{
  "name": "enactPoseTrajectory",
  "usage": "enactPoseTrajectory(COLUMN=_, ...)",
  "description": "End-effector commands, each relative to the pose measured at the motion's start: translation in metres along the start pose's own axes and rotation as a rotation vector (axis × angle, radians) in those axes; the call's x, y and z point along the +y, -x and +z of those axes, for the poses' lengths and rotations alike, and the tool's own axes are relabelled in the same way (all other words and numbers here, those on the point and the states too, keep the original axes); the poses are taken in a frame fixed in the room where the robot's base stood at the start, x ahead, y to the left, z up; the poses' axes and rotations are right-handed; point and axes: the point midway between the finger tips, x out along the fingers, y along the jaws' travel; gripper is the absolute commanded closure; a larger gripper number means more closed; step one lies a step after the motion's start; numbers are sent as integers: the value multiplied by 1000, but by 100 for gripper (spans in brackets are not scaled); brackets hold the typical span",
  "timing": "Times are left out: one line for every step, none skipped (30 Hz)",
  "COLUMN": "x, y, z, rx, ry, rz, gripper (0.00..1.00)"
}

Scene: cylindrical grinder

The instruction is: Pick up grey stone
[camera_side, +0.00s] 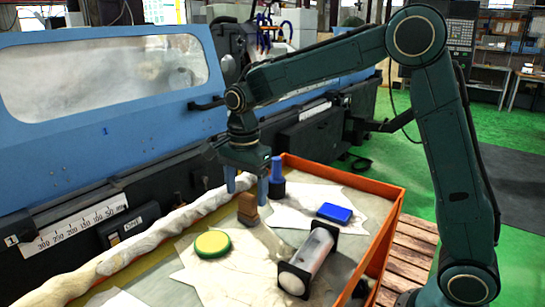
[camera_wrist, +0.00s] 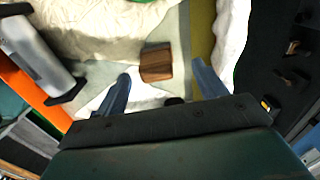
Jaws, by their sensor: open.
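No plainly grey stone stands out in either view. My gripper (camera_side: 247,187) is open and empty, pointing down above a brown wooden block (camera_side: 247,209). In the wrist view, the block (camera_wrist: 156,63) shows ahead, between the lines of the two spread fingers (camera_wrist: 162,72). Whether the fingertips reach down beside it I cannot tell. A grey cylinder with square black ends (camera_side: 315,250) lies on the work surface, to the right of and nearer than the block. It also shows at the left of the wrist view (camera_wrist: 36,55).
A green-yellow round pad (camera_side: 212,243), a blue box (camera_side: 335,213) and a dark-based blue object (camera_side: 277,178) stand around the block. An orange rim (camera_side: 375,245) bounds the right side. A rolled white cloth (camera_side: 150,237) and the blue machine (camera_side: 110,115) lie left.

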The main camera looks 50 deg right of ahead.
Motion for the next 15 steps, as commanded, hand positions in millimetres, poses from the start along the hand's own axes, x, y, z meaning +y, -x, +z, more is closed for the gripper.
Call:
enactPoseTrajectory(x=0, y=-2, z=0, rx=0, ry=0, rz=2, gripper=29)
enactPoseTrajectory(x=0, y=-3, z=0, rx=0, ry=0, rz=1, gripper=29)
enactPoseTrajectory(x=0, y=-4, z=0, rx=0, ry=0, rz=1, gripper=29)
enactPoseTrajectory(x=0, y=-4, z=0, rx=0, ry=0, rz=1, gripper=29)
enactPoseTrajectory(x=0, y=-4, z=0, rx=0, ry=0, rz=1, gripper=29)
enactPoseTrajectory(x=0, y=-4, z=0, rx=0, ry=0, rz=1, gripper=29)
enactPoseTrajectory(x=0, y=-4, z=0, rx=0, ry=0, rz=1, gripper=29)
enactPoseTrajectory(x=0, y=-4, z=0, rx=0, ry=0, rz=1, gripper=29)
enactPoseTrajectory(x=0, y=-6, z=0, rx=0, ry=0, rz=1, gripper=29)
enactPoseTrajectory(x=1, y=-7, z=0, rx=0, ry=0, rz=1, gripper=29)
enactPoseTrajectory(x=1, y=-8, z=0, rx=0, ry=0, rz=1, gripper=29)
enactPoseTrajectory(x=1, y=-11, z=0, rx=0, ry=0, rz=2, gripper=29)
enactPoseTrajectory(x=2, y=-14, z=0, rx=0, ry=0, rz=3, gripper=29)
enactPoseTrajectory(x=3, y=-17, z=0, rx=0, ry=0, rz=4, gripper=29)
enactPoseTrajectory(x=3, y=-21, z=1, rx=0, ry=0, rz=3, gripper=29)
